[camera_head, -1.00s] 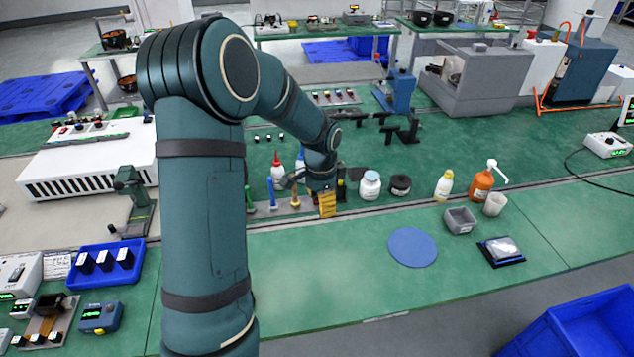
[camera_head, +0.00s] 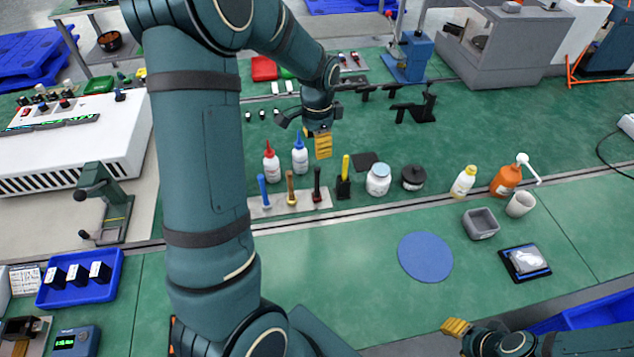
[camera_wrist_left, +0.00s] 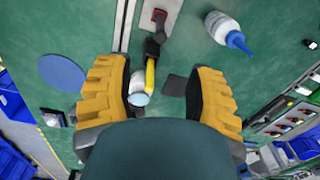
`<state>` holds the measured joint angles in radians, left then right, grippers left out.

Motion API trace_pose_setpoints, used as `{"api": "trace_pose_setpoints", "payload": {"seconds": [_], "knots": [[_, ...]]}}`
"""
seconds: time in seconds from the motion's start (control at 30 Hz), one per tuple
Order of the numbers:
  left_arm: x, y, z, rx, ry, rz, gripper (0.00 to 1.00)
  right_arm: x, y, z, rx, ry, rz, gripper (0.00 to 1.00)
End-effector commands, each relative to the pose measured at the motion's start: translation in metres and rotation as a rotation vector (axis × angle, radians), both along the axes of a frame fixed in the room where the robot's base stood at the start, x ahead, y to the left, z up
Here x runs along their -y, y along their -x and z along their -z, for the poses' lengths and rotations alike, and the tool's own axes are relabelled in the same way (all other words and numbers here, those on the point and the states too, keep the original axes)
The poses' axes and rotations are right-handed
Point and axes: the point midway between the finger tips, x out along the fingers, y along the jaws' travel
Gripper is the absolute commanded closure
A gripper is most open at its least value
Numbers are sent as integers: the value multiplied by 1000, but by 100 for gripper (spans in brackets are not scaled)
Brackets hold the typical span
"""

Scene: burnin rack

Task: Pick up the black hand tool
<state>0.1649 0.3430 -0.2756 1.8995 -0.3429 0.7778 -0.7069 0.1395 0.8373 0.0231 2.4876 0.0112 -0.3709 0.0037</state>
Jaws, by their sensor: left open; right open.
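A dark-handled hand tool (camera_head: 317,187) stands upright at the right end of a light plate in the head view. A blue-handled tool (camera_head: 263,190) and an orange-brown one (camera_head: 290,186) stand beside it. A yellow-handled tool (camera_head: 345,170) in a black holder (camera_head: 343,188) is just right of the plate. My left gripper (camera_head: 323,146) appears above the tools in the picture, touching none of them. In the left wrist view its yellow fingers (camera_wrist_left: 165,100) are wide apart and empty, with the yellow handle (camera_wrist_left: 151,75) showing between them. My right gripper (camera_head: 457,327) is at the bottom edge, partly cut off.
Red-capped (camera_head: 271,162) and blue-capped bottles (camera_head: 300,155) stand behind the plate. A white jar (camera_head: 378,180) and a dark jar (camera_head: 413,178) are to the right. Black bracket-like items (camera_head: 420,106) lie farther back.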

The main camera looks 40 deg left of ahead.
Motion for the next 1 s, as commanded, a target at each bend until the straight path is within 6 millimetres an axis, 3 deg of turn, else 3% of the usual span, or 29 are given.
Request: {"api": "trace_pose_setpoints", "payload": {"seconds": [0.33,0.67,1.0], "knots": [[-1,0,63,-5,2,-1,46,0,0,7,-1,2,1,53],[-2,0,89,-4,0,-1,46,0,0,8,0,2,0,53],[-4,-3,131,-3,1,0,46,0,0,10,0,2,0,53]]}}
